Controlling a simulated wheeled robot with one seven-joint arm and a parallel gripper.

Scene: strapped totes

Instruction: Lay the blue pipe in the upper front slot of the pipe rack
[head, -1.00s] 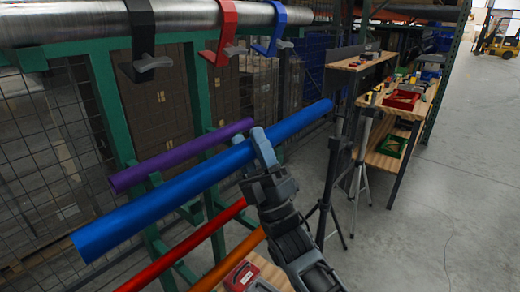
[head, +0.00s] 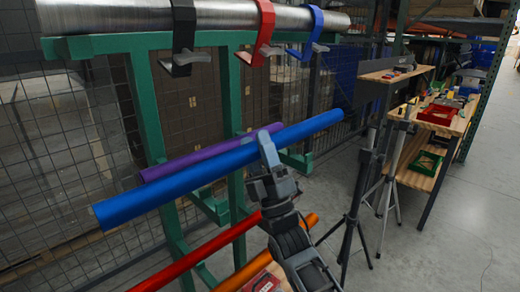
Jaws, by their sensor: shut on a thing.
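My gripper (head: 268,146) is shut on the blue pipe (head: 175,183), gripping it right of its middle. The pipe is held in the air in front of the green pipe rack (head: 147,105), tilted so its right end is higher in the picture. A purple pipe (head: 190,160) lies on the rack just behind the blue one, partly hidden by it. A red pipe (head: 205,252) and an orange pipe (head: 250,268) lie lower down. The blue pipe and my arm hide part of the rack's arms; I cannot tell whether the blue pipe touches the rack.
A large metal pipe (head: 110,17) lies across the rack top, with black (head: 184,35), red (head: 263,35) and blue (head: 315,35) clamps hanging. Tripods (head: 392,175) and a wooden shelf bench (head: 455,125) stand to the right. The floor at far right is clear.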

